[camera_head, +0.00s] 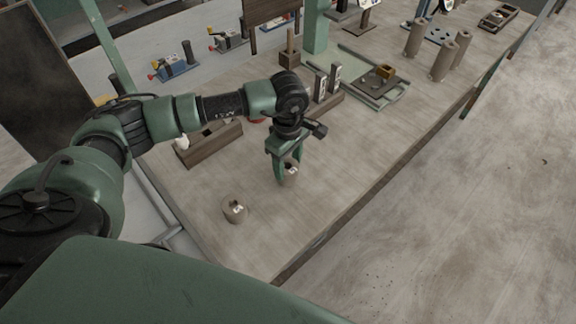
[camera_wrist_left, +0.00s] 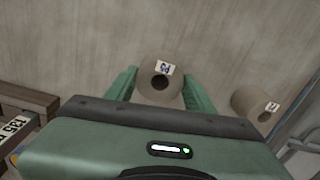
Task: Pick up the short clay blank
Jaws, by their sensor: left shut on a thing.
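My left gripper (camera_head: 284,172) is shut on a grey-brown clay blank (camera_head: 292,169), a hollow cylinder with a small white label on its top. In the left wrist view the held blank (camera_wrist_left: 158,92) sits between the two green fingers (camera_wrist_left: 160,88), its dark hole facing the camera. I cannot tell whether it touches the table or hangs just above it. A second labelled clay blank (camera_head: 234,210) stands free on the table, nearer the front; it also shows at the right of the left wrist view (camera_wrist_left: 252,104). My right gripper is out of view.
Several taller clay cylinders (camera_head: 443,62) stand at the back right. A tray with a metal frame (camera_head: 372,84) sits farther back. The table (camera_head: 340,170) is clear right of the gripper up to its edge.

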